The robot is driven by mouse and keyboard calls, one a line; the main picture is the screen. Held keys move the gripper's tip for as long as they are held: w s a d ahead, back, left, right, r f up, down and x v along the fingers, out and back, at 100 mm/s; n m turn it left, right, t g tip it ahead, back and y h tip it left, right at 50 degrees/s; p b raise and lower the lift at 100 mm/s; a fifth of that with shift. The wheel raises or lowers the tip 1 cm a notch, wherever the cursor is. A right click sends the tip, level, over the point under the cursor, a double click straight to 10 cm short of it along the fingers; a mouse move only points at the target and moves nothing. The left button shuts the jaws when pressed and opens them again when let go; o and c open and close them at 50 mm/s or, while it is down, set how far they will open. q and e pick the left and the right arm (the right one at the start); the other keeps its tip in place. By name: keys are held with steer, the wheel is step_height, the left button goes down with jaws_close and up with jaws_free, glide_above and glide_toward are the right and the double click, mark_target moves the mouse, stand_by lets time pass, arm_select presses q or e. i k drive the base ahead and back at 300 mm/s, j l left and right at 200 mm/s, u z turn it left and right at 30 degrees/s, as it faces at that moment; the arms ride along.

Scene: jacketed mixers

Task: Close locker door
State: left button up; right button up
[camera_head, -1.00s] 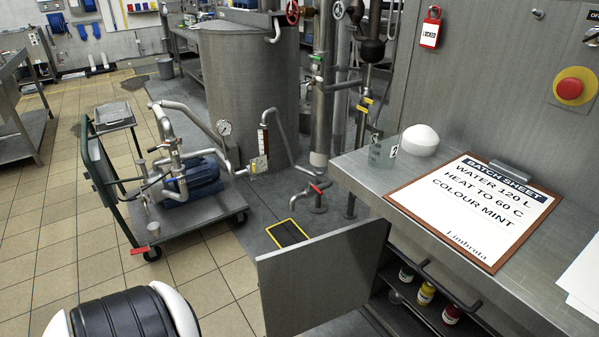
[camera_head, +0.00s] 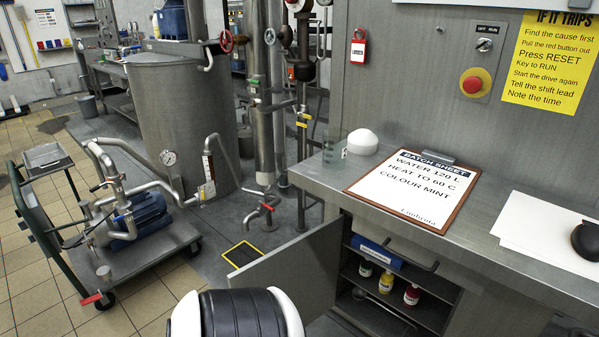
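The locker door (camera_head: 292,268) is a flat grey metal panel below the counter. It stands open, swung out to the left of the locker (camera_head: 385,312). The locker's inside is in sight, with several small bottles and a blue item (camera_head: 377,252) on its shelves. A dark bar handle (camera_head: 411,254) shows at the top of the locker opening. A black and white rounded part of mine at the bottom covers the door's lower left corner.
The steel counter (camera_head: 320,177) above the locker holds a batch sheet board (camera_head: 413,190), a white dome (camera_head: 362,142) and white sheets (camera_head: 545,232). A pump trolley (camera_head: 125,240) stands on the left. A yellow-edged floor grate (camera_head: 243,254) lies behind the door.

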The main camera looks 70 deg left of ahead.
mark_target(305, 268)
steer(key=k+j, duration=0.15)
steer(key=j, duration=0.35)
steer(key=k+j, duration=0.1)
steer(key=j, duration=0.45)
steer(key=k+j, duration=0.15)
steer(key=j, duration=0.35)
steer(key=k+j, duration=0.15)
steer(key=j, duration=0.4)
steer(key=k+j, duration=0.15)
steer(key=j, duration=0.35)
steer(key=k+j, duration=0.1)
steer(key=j, duration=0.45)
steer(key=k+j, duration=0.15)
steer(key=j, duration=0.35)
steer(key=k+j, duration=0.15)
steer(key=j, duration=0.35)
